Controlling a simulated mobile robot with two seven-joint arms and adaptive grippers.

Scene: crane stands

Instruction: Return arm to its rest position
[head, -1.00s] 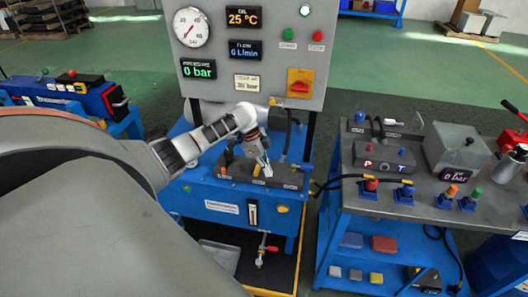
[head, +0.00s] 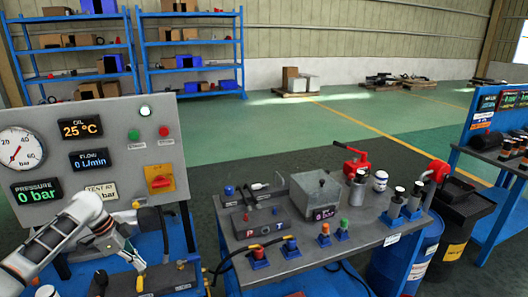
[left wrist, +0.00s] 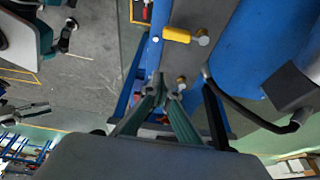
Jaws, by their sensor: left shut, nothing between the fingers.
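My left arm comes in from the lower left of the head view. Its gripper (head: 136,264) is shut and empty, in front of the gauge panel (head: 126,112) and over the dark top of the blue power-unit stand. In the left wrist view the two green-grey fingers (left wrist: 165,92) meet at their tips, with nothing between them. Blue stand parts and a yellow fitting (left wrist: 176,35) lie beyond the tips. My right gripper does not show clearly in either view.
A grey-topped bench (head: 350,232) with valves, couplings and a clear box (head: 316,196) stands right of the panel. A blue drum (head: 408,262) and dark bin (head: 462,225) are beside it. Open green floor (head: 400,125) lies behind, with shelves (head: 190,55) at the back.

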